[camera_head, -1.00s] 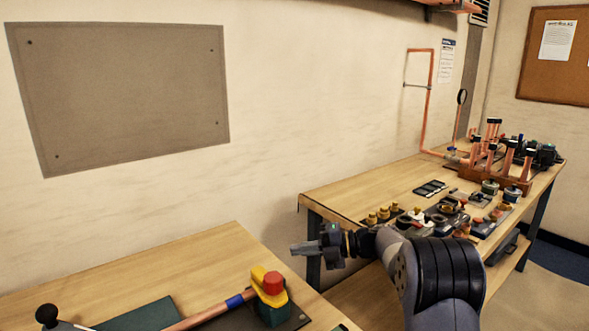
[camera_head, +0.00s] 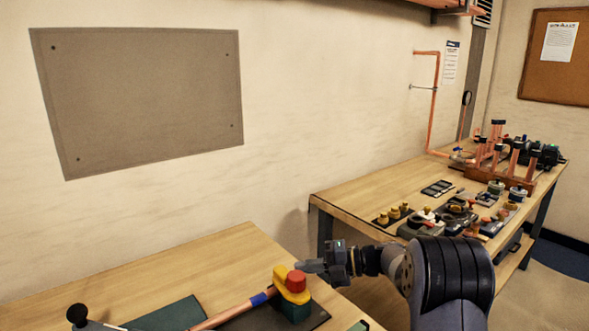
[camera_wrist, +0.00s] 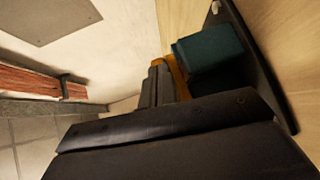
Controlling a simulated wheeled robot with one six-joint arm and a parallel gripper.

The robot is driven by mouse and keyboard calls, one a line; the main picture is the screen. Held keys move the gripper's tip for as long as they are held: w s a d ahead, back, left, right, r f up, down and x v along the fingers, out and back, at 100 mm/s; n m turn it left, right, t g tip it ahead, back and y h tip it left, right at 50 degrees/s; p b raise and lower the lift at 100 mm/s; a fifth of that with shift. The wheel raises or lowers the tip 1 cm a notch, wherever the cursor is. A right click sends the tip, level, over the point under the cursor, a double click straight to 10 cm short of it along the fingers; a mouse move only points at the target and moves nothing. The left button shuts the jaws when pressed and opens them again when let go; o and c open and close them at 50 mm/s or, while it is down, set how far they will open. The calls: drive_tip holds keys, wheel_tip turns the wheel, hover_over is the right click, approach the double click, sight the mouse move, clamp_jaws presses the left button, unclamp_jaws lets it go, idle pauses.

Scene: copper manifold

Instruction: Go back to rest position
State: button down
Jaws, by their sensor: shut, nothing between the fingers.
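My gripper (camera_head: 306,266) is in the head view, its fingers pointing left, shut and empty. Its tips appear close to the red cap (camera_head: 296,281) of the yellow and green fixture (camera_head: 292,297) on the near bench; whether they touch it cannot be told. In the wrist view the shut fingers (camera_wrist: 157,80) fill the middle, with the green block (camera_wrist: 208,47) of the fixture and a bit of yellow just beyond them. My arm stretches in from the lower right.
The near bench (camera_head: 200,262) holds a copper pipe (camera_head: 226,313) with a blue band, a green mat (camera_head: 170,314) and a black knob (camera_head: 77,314). The far bench (camera_head: 345,198) bears several fittings and a copper manifold (camera_head: 497,165). A grey panel (camera_head: 145,100) hangs on the wall.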

drive_tip(key=shift+s+d+r+p, duration=0.15)
drive_tip(key=shift+s+d+p, duration=0.65)
drive_tip(key=shift+s+d, duration=0.15)
drive_tip(key=shift+s+d+m+t+h, duration=0.25)
drive_tip(key=shift+m+t, duration=0.45)
drive_tip(key=shift+t, duration=0.2)
drive_tip(key=shift+s+d+m+t+h, duration=0.15)
drive_tip(key=shift+s+m+t, duration=0.05)
drive_tip(key=shift+m+t, duration=0.6)
